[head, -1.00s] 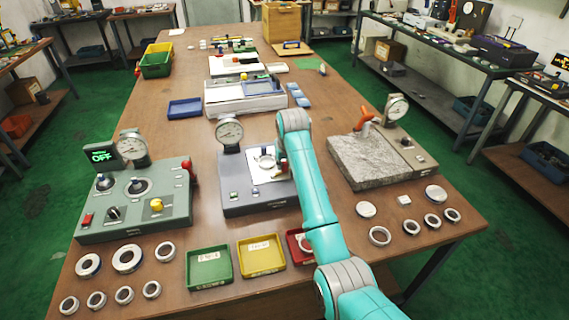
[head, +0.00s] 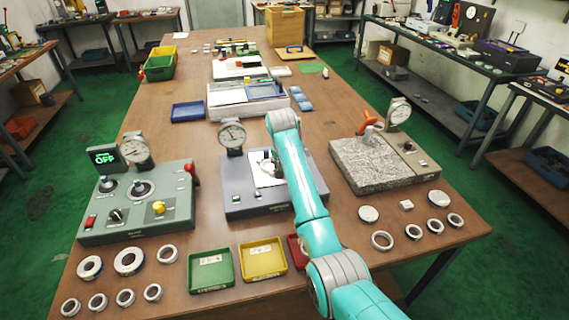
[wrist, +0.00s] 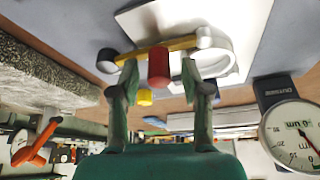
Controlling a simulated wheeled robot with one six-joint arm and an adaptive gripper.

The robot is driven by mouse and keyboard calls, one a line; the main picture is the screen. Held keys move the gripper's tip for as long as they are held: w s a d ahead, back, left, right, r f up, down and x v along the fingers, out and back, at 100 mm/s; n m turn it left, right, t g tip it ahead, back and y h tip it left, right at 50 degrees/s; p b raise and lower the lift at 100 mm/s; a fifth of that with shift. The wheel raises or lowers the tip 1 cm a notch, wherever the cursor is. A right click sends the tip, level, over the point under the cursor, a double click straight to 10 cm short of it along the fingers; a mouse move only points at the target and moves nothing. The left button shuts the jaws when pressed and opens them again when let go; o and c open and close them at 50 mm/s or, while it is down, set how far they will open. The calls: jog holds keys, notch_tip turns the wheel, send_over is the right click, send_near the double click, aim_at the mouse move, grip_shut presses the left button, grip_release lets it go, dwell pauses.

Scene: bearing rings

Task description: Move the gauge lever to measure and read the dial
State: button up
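The middle gauge station is a dark grey block (head: 240,205) with a round dial (head: 232,136) and a white plate (head: 268,183). In the wrist view a yellow bar (wrist: 183,44) runs from a black knob (wrist: 107,62) to a pale ring (wrist: 216,62) on the white plate. A red cylindrical knob (wrist: 158,67) stands at the bar. My gripper (wrist: 159,72) is open, its fingers either side of the red knob with gaps showing. The dial also shows in the wrist view (wrist: 292,132), upside down; its reading is too small to tell. My arm hides part of the station in the head view.
A green-grey station (head: 140,215) with an OFF display stands left, and a granite block (head: 370,170) with a dial right. Loose rings (head: 129,260) lie in front. Green (head: 211,270) and yellow (head: 262,260) trays sit at the front edge.

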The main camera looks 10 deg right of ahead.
jog(key=shift+r, duration=0.1)
jog(key=v, duration=1.1)
jog(key=shift+s+r, duration=0.25)
jog(key=shift+r, duration=0.1)
jog(key=shift+a, duration=0.1)
